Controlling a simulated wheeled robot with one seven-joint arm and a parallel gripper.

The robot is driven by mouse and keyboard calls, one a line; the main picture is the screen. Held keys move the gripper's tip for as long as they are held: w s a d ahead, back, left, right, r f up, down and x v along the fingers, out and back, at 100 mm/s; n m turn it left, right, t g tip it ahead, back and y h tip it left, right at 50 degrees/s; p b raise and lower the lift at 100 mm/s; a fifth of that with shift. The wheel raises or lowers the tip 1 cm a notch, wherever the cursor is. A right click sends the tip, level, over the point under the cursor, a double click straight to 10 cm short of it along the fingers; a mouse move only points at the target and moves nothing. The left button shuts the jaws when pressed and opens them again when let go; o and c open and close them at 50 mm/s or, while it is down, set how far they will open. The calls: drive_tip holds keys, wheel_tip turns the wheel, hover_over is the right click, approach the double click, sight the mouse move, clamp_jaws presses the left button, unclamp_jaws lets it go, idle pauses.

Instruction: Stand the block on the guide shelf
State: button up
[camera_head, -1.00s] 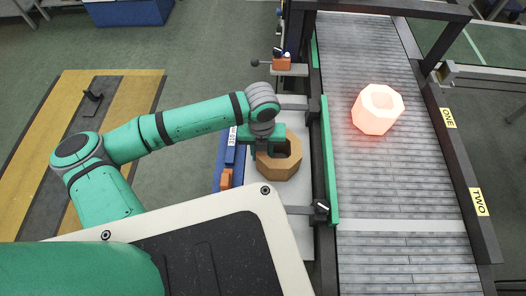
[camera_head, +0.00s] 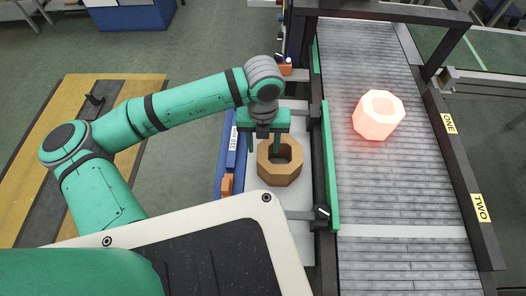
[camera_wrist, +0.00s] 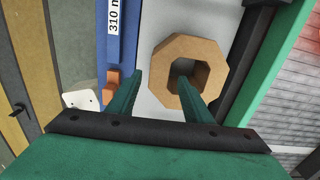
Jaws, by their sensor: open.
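The block is a brown eight-sided ring (camera_head: 270,175) on the pale grey guide shelf (camera_head: 297,209), its hole facing up towards the cameras. In the wrist view, the block (camera_wrist: 211,53) lies just beyond the fingers. My gripper (camera_head: 264,149) is open at the block's far left side in the head view. In the wrist view, the gripper's (camera_wrist: 160,98) left finger is outside the block, and its right finger overlaps the near rim by the hole. I cannot tell whether either finger touches the block.
A green rail (camera_head: 330,165) separates the shelf from the grey roller conveyor (camera_head: 380,195). A glowing pinkish eight-sided block (camera_head: 378,117) sits on the conveyor. A blue strip (camera_head: 230,150) with a length label and an orange piece (camera_head: 226,186) border the shelf's left side.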

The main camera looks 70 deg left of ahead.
drive_tip(key=shift+r, duration=1.75)
